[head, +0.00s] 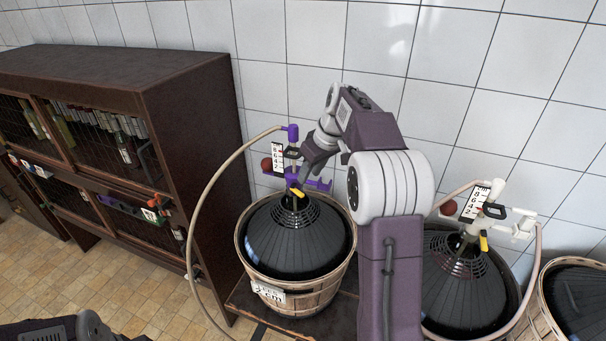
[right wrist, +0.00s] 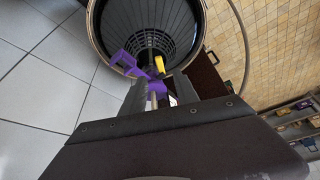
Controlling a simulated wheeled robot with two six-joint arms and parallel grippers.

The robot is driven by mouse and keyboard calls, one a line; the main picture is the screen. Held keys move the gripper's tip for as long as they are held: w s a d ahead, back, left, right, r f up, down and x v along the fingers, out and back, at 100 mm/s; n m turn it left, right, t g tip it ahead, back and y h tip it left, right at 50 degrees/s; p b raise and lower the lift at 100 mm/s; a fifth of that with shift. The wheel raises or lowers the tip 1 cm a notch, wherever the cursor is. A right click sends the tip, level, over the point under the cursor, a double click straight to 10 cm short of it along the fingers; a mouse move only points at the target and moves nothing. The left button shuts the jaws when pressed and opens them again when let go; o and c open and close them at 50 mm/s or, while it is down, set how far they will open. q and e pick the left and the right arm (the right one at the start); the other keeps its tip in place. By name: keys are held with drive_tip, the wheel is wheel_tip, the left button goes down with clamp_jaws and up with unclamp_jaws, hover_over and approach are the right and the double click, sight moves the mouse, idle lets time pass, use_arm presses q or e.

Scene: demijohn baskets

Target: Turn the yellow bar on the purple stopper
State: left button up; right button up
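The purple stopper (head: 310,182) sits on the neck of a dark demijohn (head: 293,240) in a wicker basket (head: 318,288). Its yellow bar (head: 297,192) points down toward the demijohn's shoulder. The bar also shows in the right wrist view (right wrist: 178,62), beyond the fingertips. My right gripper (head: 304,168) is at the stopper, above the yellow bar. In the right wrist view my right gripper (right wrist: 160,88) has its fingers apart, with part of the purple stopper and a grey rod between them. I cannot tell whether they touch. The left gripper's fingers do not show.
A second demijohn (head: 462,288) with a white stopper (head: 518,228) and its own yellow bar (head: 484,243) stands at right, partly behind my right arm. A pale hose (head: 197,205) loops left of the first basket. A dark cabinet (head: 190,125) stands at left; a tiled wall is behind.

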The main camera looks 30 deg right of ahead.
sight(300, 193)
drive_tip(key=x, duration=0.9)
drive_tip(key=shift+r, duration=0.1)
clamp_jaws()
